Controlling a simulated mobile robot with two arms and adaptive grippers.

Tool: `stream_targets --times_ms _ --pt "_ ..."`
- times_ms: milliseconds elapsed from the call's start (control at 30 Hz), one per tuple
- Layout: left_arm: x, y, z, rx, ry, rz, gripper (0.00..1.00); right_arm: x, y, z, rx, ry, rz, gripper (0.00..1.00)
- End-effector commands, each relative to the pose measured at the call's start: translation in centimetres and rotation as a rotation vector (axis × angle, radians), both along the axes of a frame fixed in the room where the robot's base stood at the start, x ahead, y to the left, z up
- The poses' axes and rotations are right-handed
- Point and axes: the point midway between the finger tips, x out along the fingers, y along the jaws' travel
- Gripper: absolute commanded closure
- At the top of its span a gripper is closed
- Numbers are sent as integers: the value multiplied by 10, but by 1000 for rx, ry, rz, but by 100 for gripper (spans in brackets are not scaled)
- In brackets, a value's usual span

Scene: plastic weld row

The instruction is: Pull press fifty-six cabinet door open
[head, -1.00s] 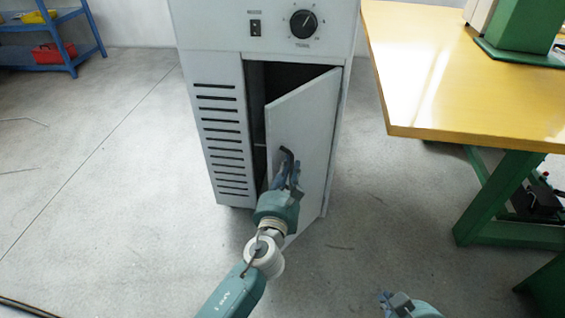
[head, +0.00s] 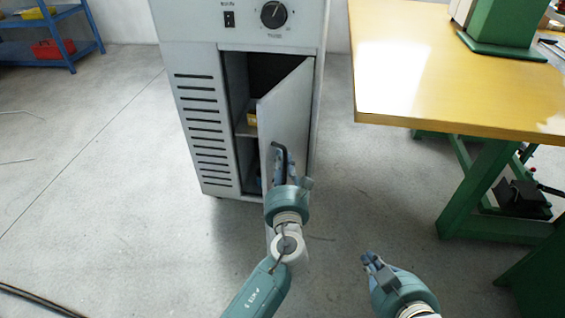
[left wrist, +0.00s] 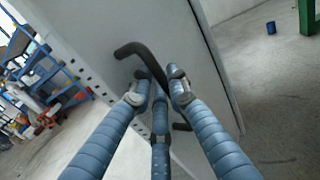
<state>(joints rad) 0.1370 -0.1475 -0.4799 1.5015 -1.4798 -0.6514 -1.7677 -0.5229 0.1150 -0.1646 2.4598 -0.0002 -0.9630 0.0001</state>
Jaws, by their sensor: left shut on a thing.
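The grey press cabinet (head: 200,110) stands ahead in the head view. Its door (head: 291,118) is hinged on the right and stands partly open, swung toward me. The black door handle (head: 281,158) shows near the door's free edge; it also shows in the left wrist view (left wrist: 143,55). My left gripper (head: 282,170) is shut on the handle, its blue fingers (left wrist: 160,85) around the bar. My right gripper (head: 374,262) is lower right, away from the cabinet; its fingers look close together, and I cannot tell their state.
Inside the cabinet, a yellow item (head: 252,115) sits on a shelf. A yellow-topped table (head: 440,85) with green legs stands at the right. A blue shelf rack (head: 80,40) is at the far left. The floor between is mostly clear.

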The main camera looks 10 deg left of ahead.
Motion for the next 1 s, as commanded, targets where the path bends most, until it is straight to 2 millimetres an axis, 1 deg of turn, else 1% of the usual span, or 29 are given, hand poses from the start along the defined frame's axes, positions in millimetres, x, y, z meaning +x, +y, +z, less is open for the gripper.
stream_targets --times_ms 33,67,133,167,433,567,667,900,1000 --pt "0 1 -2 2 3 2 100 0 0 0 0 0 0 100" --pt "-1 1 -2 2 3 2 82 0 0 0 0 0 0 100" --pt "0 1 -2 2 3 1 68 0 0 0 0 0 0 100" --pt "0 1 -2 2 3 1 67 0 0 0 -1 0 -1 100" --pt "-1 0 -1 0 1 0 67 0 0 0 0 2 1 100" --pt "-10 -2 -2 0 3 -1 67 0 0 0 0 2 1 100" --pt "-26 -4 -2 -3 4 -1 67 0 0 0 0 2 1 100" --pt "-77 -11 -2 -1 5 0 67 0 0 0 0 1 0 100" --pt "-95 -14 -2 -1 4 -1 67 0 0 0 0 1 0 100"
